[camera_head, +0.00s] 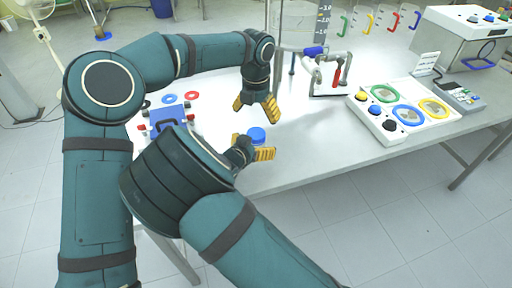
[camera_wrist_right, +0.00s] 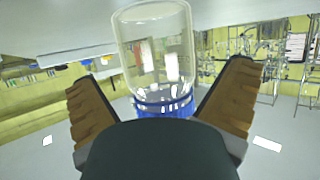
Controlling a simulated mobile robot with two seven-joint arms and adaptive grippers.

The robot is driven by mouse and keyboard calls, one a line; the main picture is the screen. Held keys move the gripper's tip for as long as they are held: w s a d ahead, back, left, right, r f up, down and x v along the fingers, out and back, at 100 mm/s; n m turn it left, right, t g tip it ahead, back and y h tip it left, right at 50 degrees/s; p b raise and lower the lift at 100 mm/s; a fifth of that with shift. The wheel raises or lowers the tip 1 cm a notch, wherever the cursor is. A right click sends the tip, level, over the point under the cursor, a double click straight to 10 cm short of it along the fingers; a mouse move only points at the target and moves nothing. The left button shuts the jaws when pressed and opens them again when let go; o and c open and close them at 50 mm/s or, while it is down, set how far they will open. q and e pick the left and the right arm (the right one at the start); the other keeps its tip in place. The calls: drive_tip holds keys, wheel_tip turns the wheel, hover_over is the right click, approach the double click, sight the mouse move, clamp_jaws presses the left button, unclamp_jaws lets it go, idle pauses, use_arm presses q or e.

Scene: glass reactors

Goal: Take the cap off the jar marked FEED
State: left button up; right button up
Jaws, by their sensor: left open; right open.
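The jar is a clear glass vessel (camera_wrist_right: 158,50) with a blue cap, seen between my right gripper's fingers in the right wrist view, where the cap (camera_wrist_right: 165,106) is at its lower end. In the head view the blue cap (camera_head: 257,134) shows just above my right gripper (camera_head: 256,153), and the glass is mostly hidden. I cannot read a FEED mark. My right gripper is open, its yellow fingers (camera_wrist_right: 160,108) on either side of the jar, apparently apart from it. My left gripper (camera_head: 256,108) is open and empty, pointing down above and behind the cap.
A blue case (camera_head: 168,120) and coloured rings (camera_head: 168,99) lie on the table at left. A stand with clamps (camera_head: 328,75) rises behind the grippers. The bench (camera_head: 320,135) is clear between the grippers and panel.

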sight(256, 133)
drive_tip(key=shift+w+d+f, duration=0.15)
drive_tip(key=shift+w, duration=0.2)
clamp_jaws()
use_arm(q)
drive_tip(key=n, duration=0.5)
drive_tip(key=shift+n, duration=0.3)
drive_tip(key=n, duration=0.7)
drive_tip(key=shift+r, duration=0.1)
drive_tip(key=n, duration=0.7)
drive_tip(key=shift+r, duration=0.1)
drive_tip(key=n, duration=0.7)
drive_tip(key=shift+f, duration=3.95)
